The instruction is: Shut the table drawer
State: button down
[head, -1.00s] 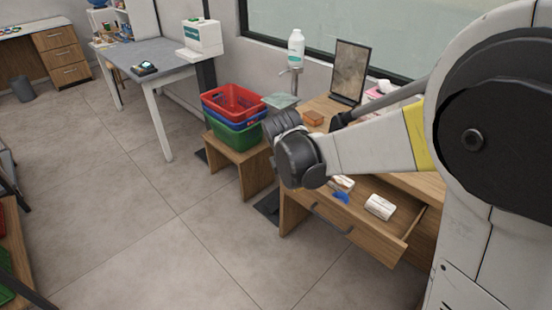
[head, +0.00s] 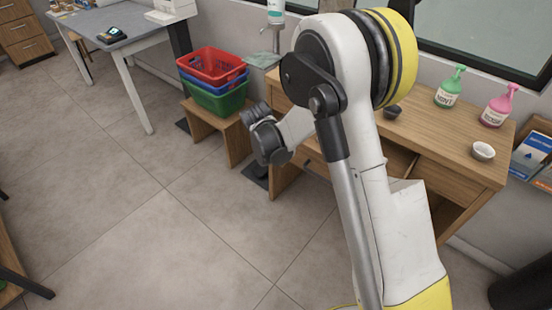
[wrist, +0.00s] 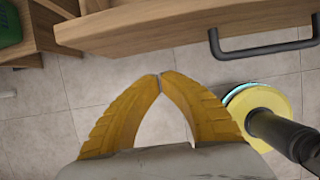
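The wooden table (head: 440,125) stands at the right in the head view. My arm covers most of its drawer there, and the drawer's contents are hidden. In the wrist view the drawer front (wrist: 165,28) runs across the top, with a dark bar handle (wrist: 262,50) at the right. My gripper (wrist: 160,76) has yellow fingers whose tips meet, with nothing between them. The tips show just below the drawer front and left of the handle; I cannot tell if they touch it. In the head view the fingers are hidden behind my arm.
A low wooden stool (head: 228,128) with stacked red, blue and green baskets (head: 212,78) stands left of the table. Green (head: 450,88) and pink (head: 498,106) spray bottles and a white bowl (head: 483,151) sit on the tabletop. The tiled floor (head: 130,220) is clear at left.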

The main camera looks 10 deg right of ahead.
jog(key=shift+w+d+r+b, duration=0.1)
jog(key=shift+w+d+b, duration=0.1)
jog(key=shift+w+d, duration=0.4)
jog(key=shift+w+d+r+b, duration=0.1)
jog(key=shift+w+d+b, duration=0.1)
jog(key=shift+w+d, duration=0.4)
jog(key=shift+s+d, duration=0.15)
jog(key=shift+s, duration=0.05)
jog(key=shift+d, duration=0.1)
jog(key=w+d, duration=0.4)
jog(key=d, duration=0.1)
jog(key=w+d, duration=0.4)
jog(key=d, duration=0.1)
jog(key=w+d, duration=0.4)
jog(key=d, duration=0.1)
jog(key=shift+d+p, duration=0.2)
jog(key=shift+p, duration=0.15)
